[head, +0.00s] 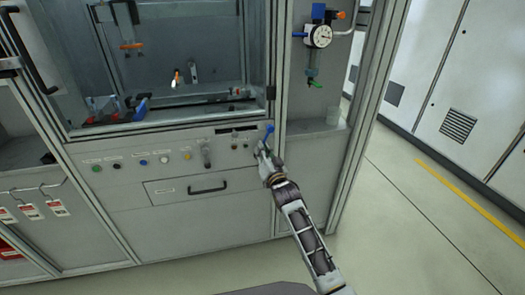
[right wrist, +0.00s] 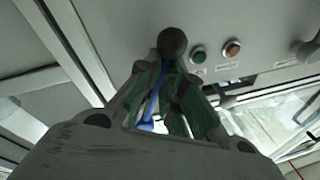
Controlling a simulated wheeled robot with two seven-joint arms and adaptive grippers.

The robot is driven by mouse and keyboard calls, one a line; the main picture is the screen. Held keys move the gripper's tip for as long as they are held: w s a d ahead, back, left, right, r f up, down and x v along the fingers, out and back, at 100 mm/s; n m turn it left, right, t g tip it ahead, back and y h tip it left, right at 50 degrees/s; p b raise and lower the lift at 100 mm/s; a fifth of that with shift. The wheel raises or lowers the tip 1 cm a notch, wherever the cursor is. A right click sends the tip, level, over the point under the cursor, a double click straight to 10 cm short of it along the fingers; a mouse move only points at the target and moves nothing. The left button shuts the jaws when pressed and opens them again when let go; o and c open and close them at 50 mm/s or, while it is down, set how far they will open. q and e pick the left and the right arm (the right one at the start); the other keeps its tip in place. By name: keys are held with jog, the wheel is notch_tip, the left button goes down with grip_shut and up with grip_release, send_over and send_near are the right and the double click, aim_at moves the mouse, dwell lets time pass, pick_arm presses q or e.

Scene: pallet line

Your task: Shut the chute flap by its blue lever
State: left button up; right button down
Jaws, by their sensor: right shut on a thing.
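The blue lever (head: 269,130) stands at the right end of the grey control panel (head: 130,188), beside the frame post. My right gripper (head: 264,152) reaches up to it from below and is shut on it. In the right wrist view, the blue lever (right wrist: 152,106) runs between the green-padded fingers of the right gripper (right wrist: 170,85). A dark round knob (right wrist: 172,43) shows just beyond the fingertips. I cannot make out the chute flap or its position. My left gripper is not in view.
A row of coloured buttons (head: 164,159) lies left of the lever, with a drawer handle (head: 207,187) below. A glazed cabinet bay is above. A dial gauge (head: 319,37) with blue and orange parts hangs upper right. Open floor (head: 420,235) lies at right.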

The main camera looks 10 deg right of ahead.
jog(key=shift+s+a+f, duration=0.1)
jog(key=shift+a+f, duration=0.25)
jog(key=shift+f, duration=0.35)
jog(key=c, duration=1.5)
grip_release()
jog(key=shift+r, duration=0.1)
jog(key=shift+c, duration=0.2)
jog(key=v, duration=1.1)
jog(key=shift+s, duration=0.35)
